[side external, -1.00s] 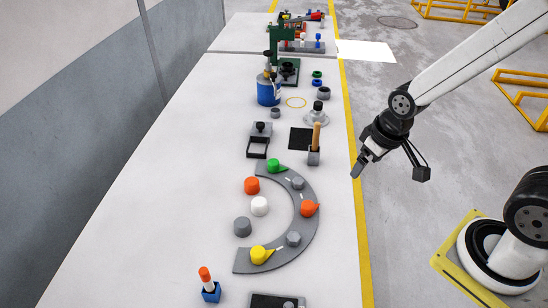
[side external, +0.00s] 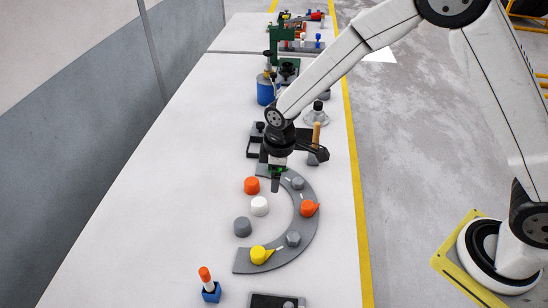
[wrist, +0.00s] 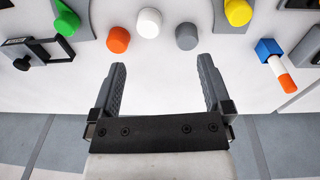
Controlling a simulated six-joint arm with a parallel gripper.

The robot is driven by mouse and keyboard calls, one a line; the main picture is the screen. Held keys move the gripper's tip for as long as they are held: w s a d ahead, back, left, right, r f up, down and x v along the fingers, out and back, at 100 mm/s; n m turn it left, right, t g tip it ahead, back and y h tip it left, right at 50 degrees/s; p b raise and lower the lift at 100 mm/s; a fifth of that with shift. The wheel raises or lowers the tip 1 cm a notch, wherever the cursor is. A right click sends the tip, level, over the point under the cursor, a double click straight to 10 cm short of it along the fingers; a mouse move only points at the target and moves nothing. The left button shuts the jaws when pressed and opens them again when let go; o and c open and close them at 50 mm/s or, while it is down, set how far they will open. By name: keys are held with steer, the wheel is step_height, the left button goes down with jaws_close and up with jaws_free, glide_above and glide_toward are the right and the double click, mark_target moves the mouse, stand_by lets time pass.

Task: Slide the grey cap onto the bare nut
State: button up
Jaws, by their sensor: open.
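The grey cap (side external: 242,227) stands on the white table, left of the curved grey plate (side external: 309,222). It also shows in the wrist view (wrist: 186,37), beyond the right fingertip. Two grey nut-like pieces sit on the plate, an upper one (side external: 298,183) and a lower one (side external: 293,239); I cannot tell from here which is the bare nut. My gripper (side external: 275,188) points down over the plate's upper end, apart from the grey cap. In the wrist view my gripper (wrist: 160,65) is open, with nothing between its fingers.
A loose orange cap (side external: 251,185) and white cap (side external: 259,206) stand near the grey cap. The plate carries an orange pointer cap (side external: 308,208), a yellow one (side external: 259,255) and a green one (wrist: 66,20). A blue holder (side external: 211,292) stands lower left. The table's left side is clear.

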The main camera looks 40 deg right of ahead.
mark_target(241, 222)
steer(key=w+a+f+n, duration=0.1)
steer(key=a+f, duration=0.1)
steer(key=a, duration=0.1)
steer(key=w+a+f+n, duration=0.1)
steer(key=a+f+n, duration=0.1)
steer(key=a+f, duration=0.1)
steer(key=w+a+f+n+g, duration=0.1)
steer(key=a+f+n, duration=0.1)
steer(key=f, duration=0.1)
steer(key=shift+a, duration=0.4)
steer(key=shift+a+f, duration=0.45)
steer(key=shift+f, duration=1.3)
steer(key=shift+f, duration=0.1)
steer(key=shift+d+f, duration=0.15)
steer(key=shift+f, duration=2.35)
steer(key=c, duration=1.2)
steer(key=shift+r, duration=0.15)
